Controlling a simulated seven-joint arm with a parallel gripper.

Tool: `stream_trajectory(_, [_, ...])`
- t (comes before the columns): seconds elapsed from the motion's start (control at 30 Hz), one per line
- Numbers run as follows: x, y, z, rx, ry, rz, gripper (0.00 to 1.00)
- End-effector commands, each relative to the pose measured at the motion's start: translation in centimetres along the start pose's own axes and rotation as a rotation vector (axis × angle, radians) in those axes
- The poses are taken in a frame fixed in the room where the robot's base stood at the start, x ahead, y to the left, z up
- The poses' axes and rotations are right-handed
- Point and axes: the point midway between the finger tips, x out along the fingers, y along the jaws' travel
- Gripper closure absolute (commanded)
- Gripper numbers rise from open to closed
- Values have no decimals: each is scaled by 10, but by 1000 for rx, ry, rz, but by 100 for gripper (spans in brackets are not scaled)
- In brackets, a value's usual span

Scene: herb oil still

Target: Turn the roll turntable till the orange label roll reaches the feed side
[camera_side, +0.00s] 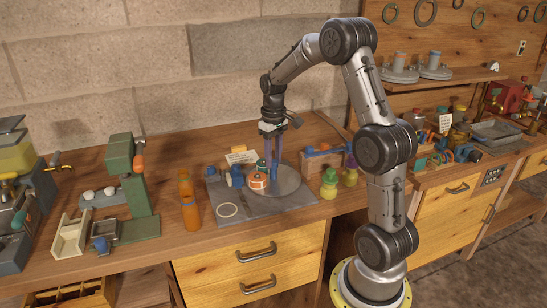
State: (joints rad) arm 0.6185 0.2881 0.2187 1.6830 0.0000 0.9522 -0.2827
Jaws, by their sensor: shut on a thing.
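The roll turntable (292,182) is a grey disc on a dark grey base plate on the bench. The orange label roll (258,182), with a pale top, sits at the disc's front left. My gripper (272,172) reaches down with long bluish fingers just right of and behind the orange roll. It is shut on a small blue upright piece on the turntable, mostly hidden by the fingers. A green item (261,165) shows just behind the orange roll. I cannot tell which side is the feed side.
Yellow-green bottles (329,184) stand close on the right. A green press (125,185) is further left.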

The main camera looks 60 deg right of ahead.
Motion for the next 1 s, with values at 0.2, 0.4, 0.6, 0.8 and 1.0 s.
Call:
stream_trajectory(0.2, [-2,0,0,90,1,1,100])
stream_trajectory(0.4, [-2,0,0,152,1,1,100])
stream_trajectory(0.6, [-2,0,0,188,2,1,100])
stream_trajectory(0.8, [-2,0,0,203,2,0,100])
stream_trajectory(1.0, [-2,0,0,206,2,0,100])
